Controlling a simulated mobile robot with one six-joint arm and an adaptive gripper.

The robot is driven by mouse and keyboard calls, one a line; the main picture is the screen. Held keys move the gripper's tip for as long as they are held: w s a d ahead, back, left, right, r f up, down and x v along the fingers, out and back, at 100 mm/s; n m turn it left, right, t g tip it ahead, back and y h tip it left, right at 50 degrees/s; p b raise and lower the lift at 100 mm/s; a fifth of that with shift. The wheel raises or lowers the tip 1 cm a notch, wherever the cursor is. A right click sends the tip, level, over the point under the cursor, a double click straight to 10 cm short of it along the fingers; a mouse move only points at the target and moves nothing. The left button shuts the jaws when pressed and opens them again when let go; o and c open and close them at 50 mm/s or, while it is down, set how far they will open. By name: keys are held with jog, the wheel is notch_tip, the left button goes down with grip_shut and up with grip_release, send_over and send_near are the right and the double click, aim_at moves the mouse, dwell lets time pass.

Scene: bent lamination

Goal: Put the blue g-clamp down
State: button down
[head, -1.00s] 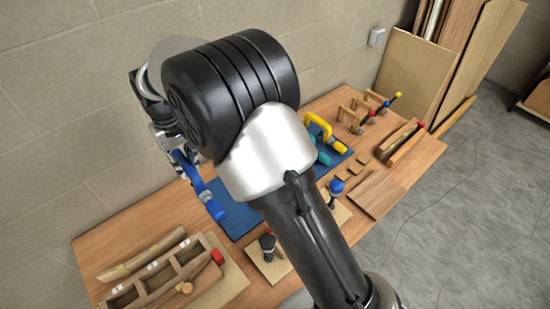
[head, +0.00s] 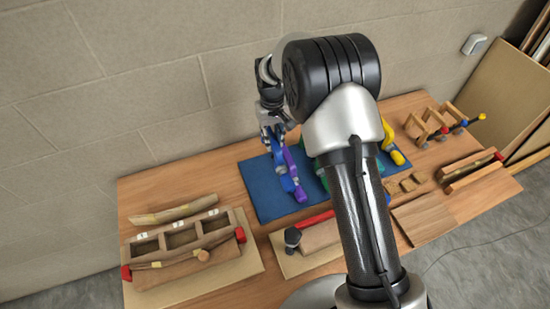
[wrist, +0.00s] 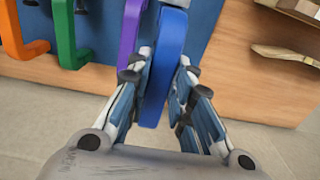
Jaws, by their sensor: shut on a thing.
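The blue g-clamp (wrist: 168,45) is between the two fingers of my gripper (wrist: 163,64), which is shut on it. In the head view the blue clamp (head: 277,156) hangs below my gripper (head: 272,125), over or on the blue mat (head: 262,192); I cannot tell whether it touches the mat. A purple clamp (head: 296,175) is close beside it on the right. In the wrist view the purple clamp (wrist: 131,30) is just left of the blue one. My arm hides part of the mat.
Green (wrist: 68,38) and orange-red (wrist: 12,32) clamps lie farther along the mat. A yellow clamp (head: 394,150) shows right of my arm. A wooden form with pockets (head: 184,240) sits front left. A wall (head: 180,80) stands close behind the table.

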notch_tip(320, 180, down, 10)
jog(key=shift+f+b, duration=0.15)
jog(key=shift+b, duration=0.15)
jog(key=shift+f, duration=0.15)
jog(key=c, duration=1.8)
grip_release()
jog(key=shift+c, duration=0.2)
jog(key=shift+o, duration=0.7)
notch_tip(320, 180, up, 13)
jog(key=shift+f+p, duration=0.2)
jog(key=shift+p, duration=0.25)
